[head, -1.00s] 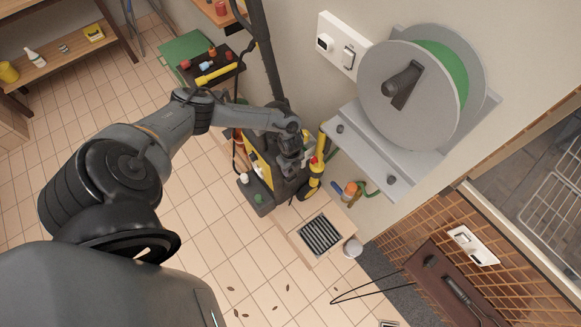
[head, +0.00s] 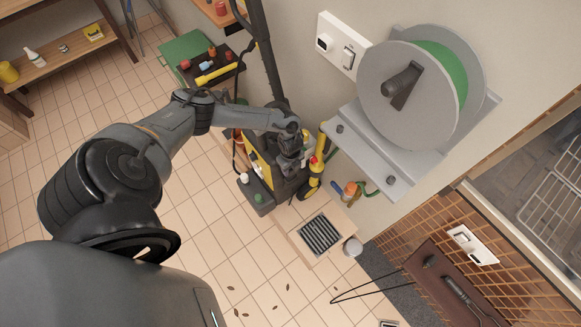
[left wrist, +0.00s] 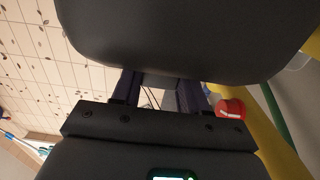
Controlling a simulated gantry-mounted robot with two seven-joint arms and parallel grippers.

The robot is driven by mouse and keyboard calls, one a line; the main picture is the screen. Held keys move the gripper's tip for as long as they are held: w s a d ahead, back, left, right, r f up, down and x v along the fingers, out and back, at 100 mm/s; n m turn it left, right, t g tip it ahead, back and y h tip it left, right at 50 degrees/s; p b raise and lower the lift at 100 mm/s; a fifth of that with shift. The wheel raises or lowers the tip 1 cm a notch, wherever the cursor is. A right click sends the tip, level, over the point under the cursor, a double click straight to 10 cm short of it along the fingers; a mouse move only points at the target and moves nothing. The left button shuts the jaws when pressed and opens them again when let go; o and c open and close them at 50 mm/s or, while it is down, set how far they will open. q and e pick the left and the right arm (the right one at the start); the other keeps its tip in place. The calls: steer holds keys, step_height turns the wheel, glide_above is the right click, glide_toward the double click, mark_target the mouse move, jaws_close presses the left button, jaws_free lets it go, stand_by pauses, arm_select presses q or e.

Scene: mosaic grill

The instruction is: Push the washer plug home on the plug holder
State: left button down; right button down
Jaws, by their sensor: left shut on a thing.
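The pressure washer (head: 261,172), yellow and dark grey, stands on the floor below the wall reel. My left gripper (head: 291,163) is at the washer's upper right side, pointing down. In the left wrist view my two dark fingers (left wrist: 158,84) are shut on a small grey piece between them, which I take for the washer plug (left wrist: 158,79). Most of it is hidden. The plug holder is hidden behind my gripper and cannot be made out, so I cannot tell how deep the plug sits. My right gripper is not in view.
The grey shelf (head: 366,150) and hose reel (head: 410,95) stick out from the wall. A floor grate (head: 320,236) lies in front.

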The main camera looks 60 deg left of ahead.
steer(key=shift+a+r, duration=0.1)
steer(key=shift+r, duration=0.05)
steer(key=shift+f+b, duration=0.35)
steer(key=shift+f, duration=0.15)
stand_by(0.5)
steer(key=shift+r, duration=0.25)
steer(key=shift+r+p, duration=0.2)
steer(key=shift+p, duration=0.25)
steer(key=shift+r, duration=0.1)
stand_by(0.6)
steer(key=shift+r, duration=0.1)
stand_by(0.8)
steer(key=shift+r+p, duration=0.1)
steer(key=shift+p, duration=0.2)
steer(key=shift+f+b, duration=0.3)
